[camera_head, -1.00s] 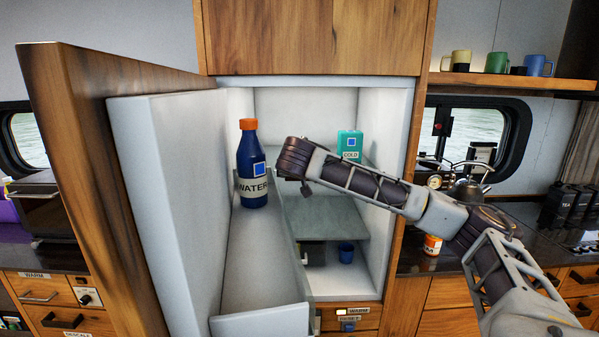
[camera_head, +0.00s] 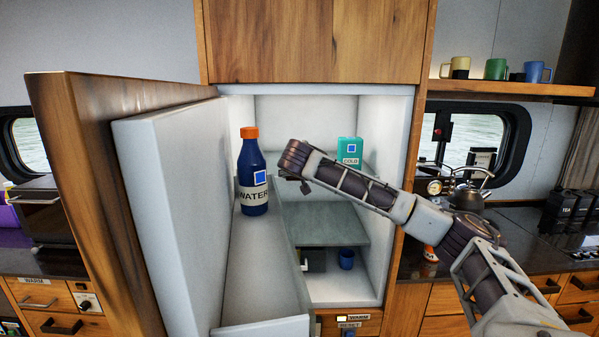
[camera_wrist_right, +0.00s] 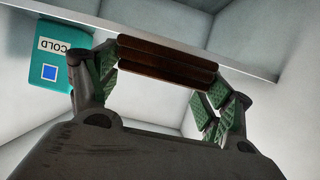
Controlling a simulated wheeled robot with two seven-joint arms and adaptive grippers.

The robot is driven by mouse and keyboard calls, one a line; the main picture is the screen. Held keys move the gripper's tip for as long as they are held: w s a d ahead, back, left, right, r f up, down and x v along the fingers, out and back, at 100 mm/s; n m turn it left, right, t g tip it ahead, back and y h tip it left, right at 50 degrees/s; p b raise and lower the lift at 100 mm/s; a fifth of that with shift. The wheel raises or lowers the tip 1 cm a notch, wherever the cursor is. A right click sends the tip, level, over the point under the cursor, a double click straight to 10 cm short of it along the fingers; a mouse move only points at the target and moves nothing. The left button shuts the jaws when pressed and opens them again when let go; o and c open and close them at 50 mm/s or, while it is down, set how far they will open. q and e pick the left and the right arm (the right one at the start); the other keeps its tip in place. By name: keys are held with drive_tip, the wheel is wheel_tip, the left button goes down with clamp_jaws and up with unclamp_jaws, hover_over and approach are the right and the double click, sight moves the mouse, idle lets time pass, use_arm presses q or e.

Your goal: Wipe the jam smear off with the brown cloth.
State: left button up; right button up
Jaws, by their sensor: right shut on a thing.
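The brown cloth (camera_wrist_right: 168,62) is a dark brown folded strip in the right wrist view. My right gripper (camera_wrist_right: 165,68) is shut on it, with a green-padded finger at each end. The cloth lies in front of a pale shelf edge (camera_wrist_right: 250,68); I cannot tell whether they touch. I cannot make out the jam smear in either view. My left gripper is not in view.
A teal COLD box (camera_head: 349,151) stands inside the fridge; it also shows in the wrist view (camera_wrist_right: 62,55). A blue WATER bottle (camera_head: 252,178) stands on the open door's shelf (camera_head: 262,270), left of my arm. A blue cup (camera_head: 346,259) sits lower inside.

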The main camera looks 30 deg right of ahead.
drive_tip(key=shift+w+d+p, duration=0.65)
drive_tip(key=shift+w+d, duration=0.35)
drive_tip(key=shift+w, duration=0.65)
drive_tip(key=shift+w+d+p, duration=0.6)
drive_tip(key=shift+w+d, duration=0.4)
drive_tip(key=shift+w, duration=0.65)
drive_tip(key=shift+w+d+p, duration=0.65)
drive_tip(key=shift+w+d, duration=0.35)
drive_tip(key=shift+w, duration=0.65)
drive_tip(key=shift+w+d, duration=0.4)
drive_tip(key=shift+w, duration=0.3)
drive_tip(key=shift+w+d, duration=0.4)
drive_tip(key=shift+w, duration=0.25)
drive_tip(key=shift+f+b, duration=0.65)
drive_tip(key=shift+f, duration=0.45)
drive_tip(key=shift+s+d, duration=0.1)
drive_tip(key=shift+d, duration=0.05)
drive_tip(key=shift+s+d, duration=0.4)
drive_tip(key=shift+d, duration=0.25)
drive_tip(key=shift+s+d, duration=0.4)
drive_tip(key=shift+d, duration=0.25)
drive_tip(key=shift+s+d, duration=0.1)
drive_tip(key=shift+d, duration=0.05)
